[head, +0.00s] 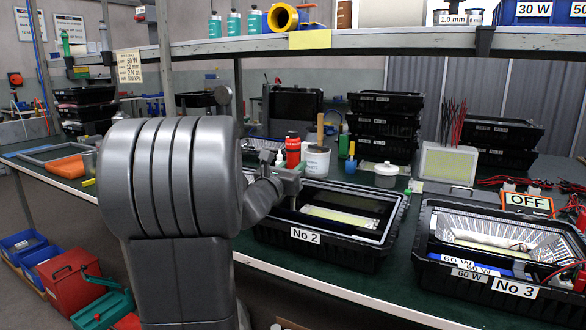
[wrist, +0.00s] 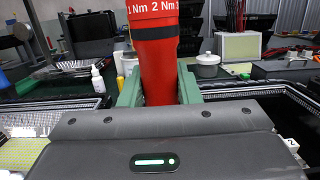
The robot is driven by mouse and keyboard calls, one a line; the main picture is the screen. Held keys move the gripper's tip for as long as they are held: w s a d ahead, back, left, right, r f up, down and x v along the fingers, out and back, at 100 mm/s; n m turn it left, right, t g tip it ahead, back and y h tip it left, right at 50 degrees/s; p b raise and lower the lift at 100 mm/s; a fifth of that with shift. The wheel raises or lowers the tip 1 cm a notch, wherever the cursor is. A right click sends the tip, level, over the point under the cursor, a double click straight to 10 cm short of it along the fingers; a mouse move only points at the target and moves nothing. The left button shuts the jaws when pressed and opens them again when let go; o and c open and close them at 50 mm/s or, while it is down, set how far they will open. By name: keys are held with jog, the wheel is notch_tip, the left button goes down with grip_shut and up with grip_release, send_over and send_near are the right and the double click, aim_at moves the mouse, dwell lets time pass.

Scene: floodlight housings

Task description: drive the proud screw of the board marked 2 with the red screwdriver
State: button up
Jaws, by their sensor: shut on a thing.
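My gripper (head: 291,178) is over the left part of the black housing labelled No 2 (head: 320,255). It is shut on the red screwdriver (head: 293,150), which stands roughly upright in it. In the wrist view, the green jaws (wrist: 159,88) clasp the red handle (wrist: 158,58), marked in Nm. A pale yellow-green board (head: 340,216) lies inside the housing. A pale board also shows at the lower left of the wrist view (wrist: 20,156). The screwdriver tip and the proud screw are hidden from both views.
A white tub (head: 316,162) and a white lidded jar (head: 386,175) stand behind housing No 2. A shelf (head: 400,44) spans above the bench.

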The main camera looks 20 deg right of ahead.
aim_at(289, 140)
jog(key=shift+f+b, duration=1.05)
jog(key=shift+b, duration=0.3)
dwell(2.9)
jog(key=shift+r, duration=0.15)
jog(key=shift+r+p, duration=2.8)
jog(key=shift+r, duration=2.1)
jog(key=shift+f, duration=0.1)
